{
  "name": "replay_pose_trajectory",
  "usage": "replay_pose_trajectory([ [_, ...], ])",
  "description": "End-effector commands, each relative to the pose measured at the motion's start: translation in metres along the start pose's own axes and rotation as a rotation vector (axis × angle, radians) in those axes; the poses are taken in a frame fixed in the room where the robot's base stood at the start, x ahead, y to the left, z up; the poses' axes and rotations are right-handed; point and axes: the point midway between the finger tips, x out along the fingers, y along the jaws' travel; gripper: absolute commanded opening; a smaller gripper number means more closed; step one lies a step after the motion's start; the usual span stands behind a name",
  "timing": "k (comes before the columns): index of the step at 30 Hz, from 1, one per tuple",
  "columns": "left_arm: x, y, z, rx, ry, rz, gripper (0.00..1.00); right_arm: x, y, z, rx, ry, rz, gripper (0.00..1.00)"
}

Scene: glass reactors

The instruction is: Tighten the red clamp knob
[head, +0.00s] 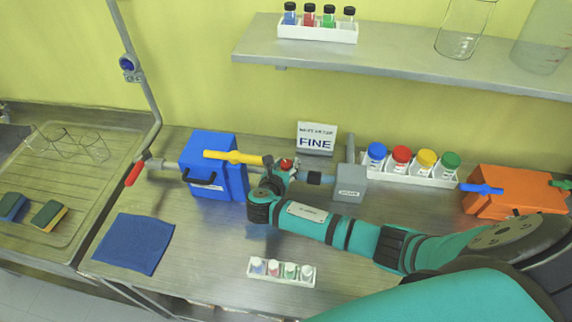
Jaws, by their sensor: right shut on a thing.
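The red clamp knob (286,163) shows as a small red spot just right of the blue box (228,185) and its yellow lever handle (233,157). My right gripper (282,172) is at the knob and shut on it. The wrist and fingers hide most of the knob and the clamp under it. The teal right arm reaches in from the lower right. My left gripper is not in view.
A grey block (349,185) stands just right of the gripper. A rack of coloured-cap bottles (411,167) and an orange box (516,190) are further right. A small vial rack (282,271) and a blue cloth (134,243) lie in front. A shelf (400,62) hangs above.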

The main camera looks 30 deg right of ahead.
Motion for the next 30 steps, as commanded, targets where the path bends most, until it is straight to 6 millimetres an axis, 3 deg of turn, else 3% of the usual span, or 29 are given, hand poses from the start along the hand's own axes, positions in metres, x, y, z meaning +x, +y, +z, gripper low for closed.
replay_pose_trajectory([
  [16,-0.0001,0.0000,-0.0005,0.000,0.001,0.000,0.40,0.0007,0.0007,0.0019,0.012,-0.003,-0.022,0.03],
  [17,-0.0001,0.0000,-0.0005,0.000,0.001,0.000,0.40,0.0007,0.0007,0.0020,0.012,-0.003,-0.022,0.37],
  [21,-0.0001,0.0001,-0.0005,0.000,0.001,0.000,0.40,0.0006,0.0006,0.0017,0.011,-0.002,-0.022,0.55],
  [30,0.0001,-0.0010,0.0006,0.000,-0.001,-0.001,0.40,-0.0007,0.0005,0.0006,0.010,-0.001,-0.022,0.58],
])
